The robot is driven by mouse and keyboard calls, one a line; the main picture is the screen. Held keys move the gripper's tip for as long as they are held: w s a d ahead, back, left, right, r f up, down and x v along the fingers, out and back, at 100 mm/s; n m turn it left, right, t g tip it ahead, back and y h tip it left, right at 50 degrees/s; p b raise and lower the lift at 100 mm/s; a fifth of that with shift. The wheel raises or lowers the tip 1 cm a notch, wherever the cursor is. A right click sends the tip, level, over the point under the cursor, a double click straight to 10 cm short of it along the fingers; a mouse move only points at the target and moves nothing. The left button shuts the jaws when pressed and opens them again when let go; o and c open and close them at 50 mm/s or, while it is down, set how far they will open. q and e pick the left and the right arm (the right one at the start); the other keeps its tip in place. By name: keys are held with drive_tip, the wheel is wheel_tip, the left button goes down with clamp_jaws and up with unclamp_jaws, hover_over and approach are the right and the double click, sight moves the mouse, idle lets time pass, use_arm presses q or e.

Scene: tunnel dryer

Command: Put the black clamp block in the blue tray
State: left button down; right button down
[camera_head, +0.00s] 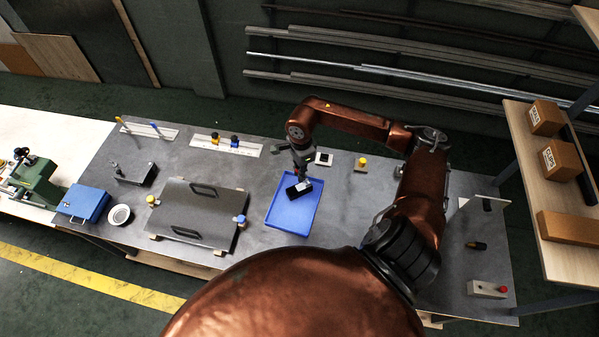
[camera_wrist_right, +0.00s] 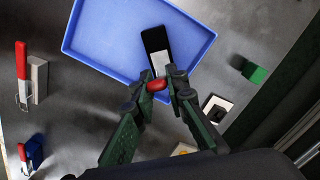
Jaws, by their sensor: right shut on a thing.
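The blue tray (camera_head: 283,214) lies on the grey bench near its middle; it also shows in the right wrist view (camera_wrist_right: 95,36). The black clamp block (camera_head: 292,193), with a pale plate on it, is over the tray's floor near its far edge; it also shows in the right wrist view (camera_wrist_right: 154,38). My right gripper (camera_head: 301,172) is above the block. In the right wrist view its fingertips (camera_wrist_right: 159,85) close on a small red part at the block's near end. I cannot tell whether the block touches the tray floor. My left gripper is not in view.
A flat grey plate with handles (camera_head: 195,216) lies left of the tray. A white-and-black square piece (camera_head: 324,158) and a yellow-topped piece (camera_head: 361,163) stand behind the tray. A shelf with cardboard boxes (camera_head: 560,158) is at the right. The tray's near part is empty.

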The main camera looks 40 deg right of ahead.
drive_tip(key=shift+f, duration=0.1)
drive_tip(key=c, duration=1.9)
unclamp_jaws()
drive_tip(key=shift+c, duration=0.2)
drive_tip(key=shift+r, duration=0.2)
drive_tip(key=shift+w+d+r, duration=0.1)
drive_tip(key=shift+r, duration=0.25)
wheel_tip(320, 180, up, 11)
drive_tip(key=b, duration=0.2)
drive_tip(key=shift+b, duration=0.3)
drive_tip(key=shift+r, duration=0.1)
